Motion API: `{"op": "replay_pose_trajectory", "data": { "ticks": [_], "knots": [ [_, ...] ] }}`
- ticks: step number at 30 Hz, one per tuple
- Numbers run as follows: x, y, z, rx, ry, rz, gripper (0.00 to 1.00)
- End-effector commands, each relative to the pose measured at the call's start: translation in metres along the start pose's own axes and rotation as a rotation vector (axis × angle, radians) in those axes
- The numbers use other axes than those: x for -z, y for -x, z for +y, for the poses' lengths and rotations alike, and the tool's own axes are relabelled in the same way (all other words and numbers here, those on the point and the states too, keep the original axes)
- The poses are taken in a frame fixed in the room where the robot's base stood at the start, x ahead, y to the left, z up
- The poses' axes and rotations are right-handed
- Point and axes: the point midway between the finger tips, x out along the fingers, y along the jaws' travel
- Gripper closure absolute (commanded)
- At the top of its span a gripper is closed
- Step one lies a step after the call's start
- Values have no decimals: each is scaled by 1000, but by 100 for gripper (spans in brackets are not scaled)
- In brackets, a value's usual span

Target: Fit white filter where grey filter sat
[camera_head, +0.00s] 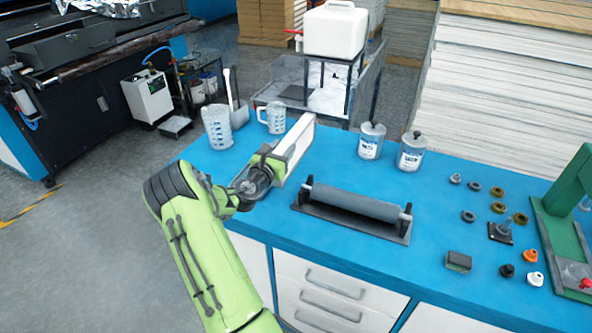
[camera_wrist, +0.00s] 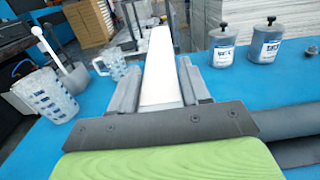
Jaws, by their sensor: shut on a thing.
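My gripper (camera_wrist: 160,88) is shut on a long white bar-shaped piece (camera_wrist: 163,62), which lies between its two grey fingers and points away from me. In the head view the white piece (camera_head: 296,143) is over the left part of the blue table. I cannot tell whether it touches the table top. Its near end is hidden by my gripper. It is the only large white piece near my gripper, but I cannot make out filter detail on it. I see no piece that is clearly the grey filter.
A grey roller (camera_head: 355,202) lies in a dark stand right of my gripper. Measuring jugs (camera_head: 217,127) stand left, lidded jars (camera_head: 371,141) behind. Several small round parts (camera_head: 497,207) and a green press (camera_head: 562,235) are at right.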

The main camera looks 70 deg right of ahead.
Motion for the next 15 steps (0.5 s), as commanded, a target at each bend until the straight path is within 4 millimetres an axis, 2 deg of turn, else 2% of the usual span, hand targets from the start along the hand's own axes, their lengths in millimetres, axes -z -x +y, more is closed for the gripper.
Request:
{"op": "replay_pose_trajectory", "data": {
  "ticks": [6,11,15],
  "knots": [
    [49,-1,-2,4,4,3,100],
    [69,-1,-2,3,2,1,100],
    [94,-1,-2,4,2,3,100]
  ]
}}
